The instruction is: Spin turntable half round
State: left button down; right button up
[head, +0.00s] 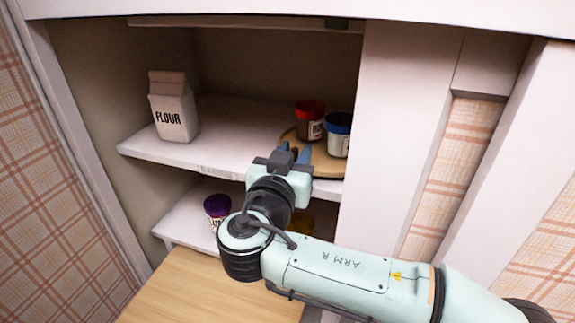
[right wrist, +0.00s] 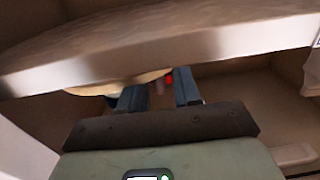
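The turntable (head: 325,166) is a round tan wooden disc on the middle shelf, at the right side of the cupboard opening. A red-lidded jar (head: 310,121) and a blue-lidded jar (head: 338,136) stand on it. My right gripper (head: 294,153) is at the turntable's front left edge, its blue-grey fingers apart with nothing seen between them. I cannot tell whether they touch the disc. In the right wrist view the two fingers (right wrist: 158,88) are also apart, with part of the pale disc (right wrist: 125,82) beyond them. My left gripper is not in view.
A flour carton (head: 173,107) stands on the middle shelf (head: 222,151) at the left. A purple-lidded jar (head: 217,207) is on the lower shelf. A white cupboard panel (head: 400,110) closes off the right side. The middle shelf is clear between carton and turntable.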

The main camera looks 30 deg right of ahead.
jog(key=v, duration=1.3)
